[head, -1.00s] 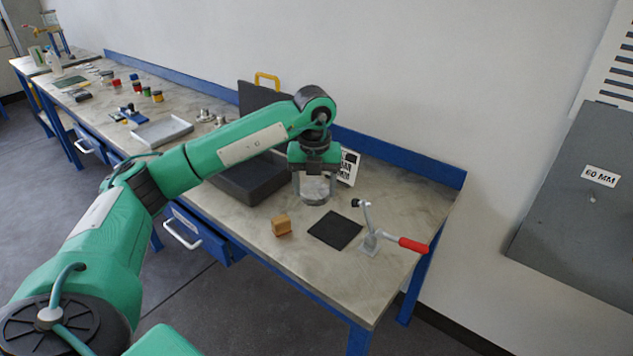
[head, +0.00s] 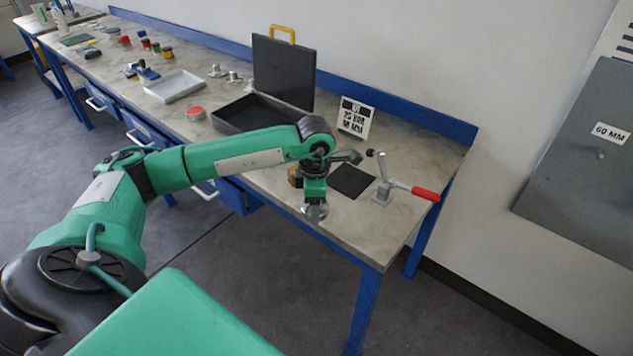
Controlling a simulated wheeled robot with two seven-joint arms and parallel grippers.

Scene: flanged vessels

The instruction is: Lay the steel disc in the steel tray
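My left gripper (head: 315,196) points down over the front edge area of the bench, just in front of the wooden block. It is shut on a shiny round steel piece, which looks like the steel disc (head: 315,212); the fingers hide part of it. The steel tray (head: 174,87), pale grey, shallow and empty, lies further left on the bench, well away from the gripper. My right gripper is not in view.
An open black case (head: 232,126) and a red-topped tin (head: 195,113) lie between gripper and tray. A wooden block (head: 294,176), black mat (head: 352,180), red-handled clamp (head: 384,190) and printed placard (head: 355,118) are near the gripper. Steel fittings (head: 234,77) stand behind the tray.

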